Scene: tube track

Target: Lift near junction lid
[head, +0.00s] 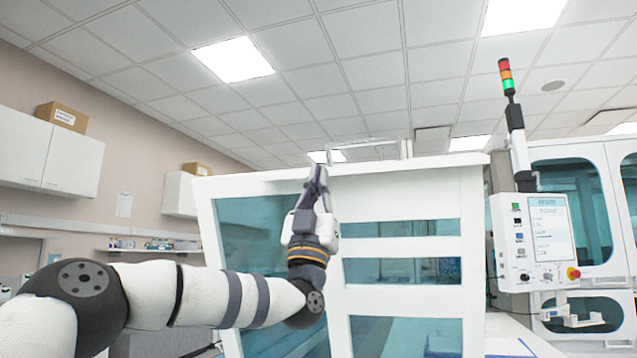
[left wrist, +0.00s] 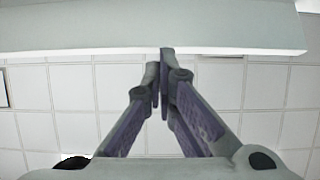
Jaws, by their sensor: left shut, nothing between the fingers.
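A clear, frame-like piece (head: 370,145), possibly the junction lid, stands on top of a white unit with teal panes. I cannot tell for certain that it is the lid. My left gripper (head: 317,170) points up at the unit's top edge, just below and left of the clear piece. Its fingers are shut with nothing between them. In the left wrist view the fingertips (left wrist: 164,55) meet beside a pale board-like edge (left wrist: 150,35); whether they touch it is unclear. The clear piece is not recognisable there. My right gripper is not in view.
The white unit (head: 408,247) fills the middle in front of my left arm. A control panel (head: 535,240) with a signal tower (head: 508,80) stands to its right, beside a glazed machine (head: 575,160). Wall cabinets (head: 45,150) and a shelf (head: 150,253) are at left.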

